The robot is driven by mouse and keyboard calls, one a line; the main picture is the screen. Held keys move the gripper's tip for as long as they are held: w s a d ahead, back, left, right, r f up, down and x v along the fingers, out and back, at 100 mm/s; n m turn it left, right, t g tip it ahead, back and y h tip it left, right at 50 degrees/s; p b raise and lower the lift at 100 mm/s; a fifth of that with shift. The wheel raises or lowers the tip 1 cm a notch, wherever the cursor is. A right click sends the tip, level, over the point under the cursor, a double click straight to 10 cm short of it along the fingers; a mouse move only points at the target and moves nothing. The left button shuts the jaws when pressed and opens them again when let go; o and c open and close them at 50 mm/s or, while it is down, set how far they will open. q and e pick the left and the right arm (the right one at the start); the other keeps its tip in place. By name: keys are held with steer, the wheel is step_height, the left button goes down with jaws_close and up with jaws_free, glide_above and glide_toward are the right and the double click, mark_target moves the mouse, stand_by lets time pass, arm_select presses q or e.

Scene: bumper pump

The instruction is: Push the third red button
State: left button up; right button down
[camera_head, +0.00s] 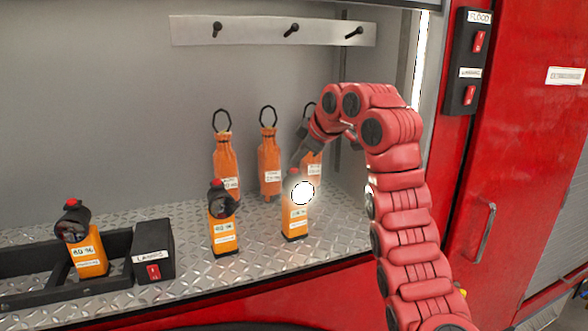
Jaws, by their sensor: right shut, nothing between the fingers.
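Three orange lamps with black heads stand in a row on the metal shelf. The left lamp (88,255) sits in a black tray and has a red button (71,202) on top. The middle lamp (223,228) also has a red button (216,182). The third lamp (294,218) stands at the right, with a bright white disc (303,193) at its front. My right gripper (295,161) is shut and empty, its tips at the top of the third lamp. Its button is mostly hidden, and I cannot tell whether the tips touch it. My left gripper is not in view.
Several orange bags (269,165) with black loops stand behind the lamps. A black switch box (153,252) sits on the shelf beside the tray (118,243). A hook rail (260,32) is above. A switch panel (468,62) is on the red frame at right.

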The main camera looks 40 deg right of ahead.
mark_target(298, 177)
steer(key=shift+f, duration=0.4)
steer(key=shift+r, duration=0.45)
step_height(298, 177, up, 6)
steer(key=p, duration=0.4)
stand_by(0.7)
